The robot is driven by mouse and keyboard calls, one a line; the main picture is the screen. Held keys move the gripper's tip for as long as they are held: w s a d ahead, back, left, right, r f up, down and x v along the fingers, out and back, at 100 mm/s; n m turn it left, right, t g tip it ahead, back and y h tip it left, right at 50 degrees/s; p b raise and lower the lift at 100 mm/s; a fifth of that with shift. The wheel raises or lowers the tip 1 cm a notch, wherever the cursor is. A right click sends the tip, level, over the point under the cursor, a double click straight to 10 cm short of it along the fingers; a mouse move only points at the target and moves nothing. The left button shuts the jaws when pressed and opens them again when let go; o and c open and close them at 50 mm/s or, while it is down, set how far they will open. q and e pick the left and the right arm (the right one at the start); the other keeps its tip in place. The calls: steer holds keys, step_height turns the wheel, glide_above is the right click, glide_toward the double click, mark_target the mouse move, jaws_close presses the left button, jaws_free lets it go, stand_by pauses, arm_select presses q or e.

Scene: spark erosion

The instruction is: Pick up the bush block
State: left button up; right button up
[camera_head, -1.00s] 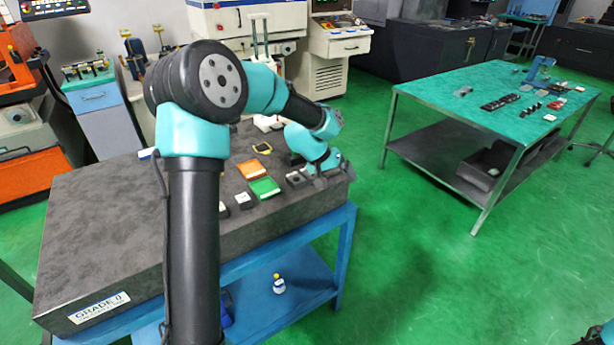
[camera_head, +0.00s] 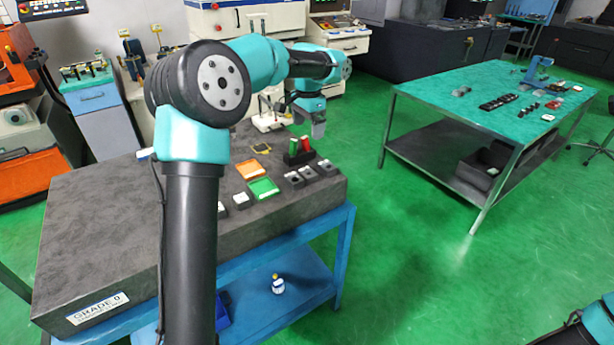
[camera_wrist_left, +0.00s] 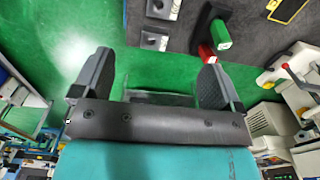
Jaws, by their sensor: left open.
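Small grey blocks with holes stand in a short row near the right end of the dark granite plate (camera_head: 110,235): one at left (camera_head: 293,180), one in the middle (camera_head: 310,173) and one at right (camera_head: 325,166). I cannot tell which is the bush block. Two of them show in the left wrist view, one at the top edge (camera_wrist_left: 163,9) and one below it (camera_wrist_left: 155,40). My left gripper (camera_head: 318,134) hangs above and behind the row, clear of it. In the left wrist view its jaws (camera_wrist_left: 157,57) are apart with nothing between them.
A black holder with a red and a green piece (camera_head: 299,152) stands just behind the blocks. An orange tray (camera_head: 252,169) and a green tray (camera_head: 263,188) lie to the left. The plate's right edge is close to the blocks. A green-topped table (camera_head: 460,95) stands apart at right.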

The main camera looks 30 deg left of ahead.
arm_select(q)
glide_above(308, 171)
steer(key=s, duration=0.1)
steer(key=f, duration=1.2)
steer(key=shift+s+d, duration=0.1)
steer(key=shift+d, duration=0.2)
steer(key=shift+w+a+f, duration=0.15)
steer(key=shift+f, duration=1.2)
steer(key=shift+w+a+f, duration=0.1)
steer(key=shift+w+f, duration=0.05)
steer(key=shift+f, duration=1.15)
steer(key=c, duration=1.3)
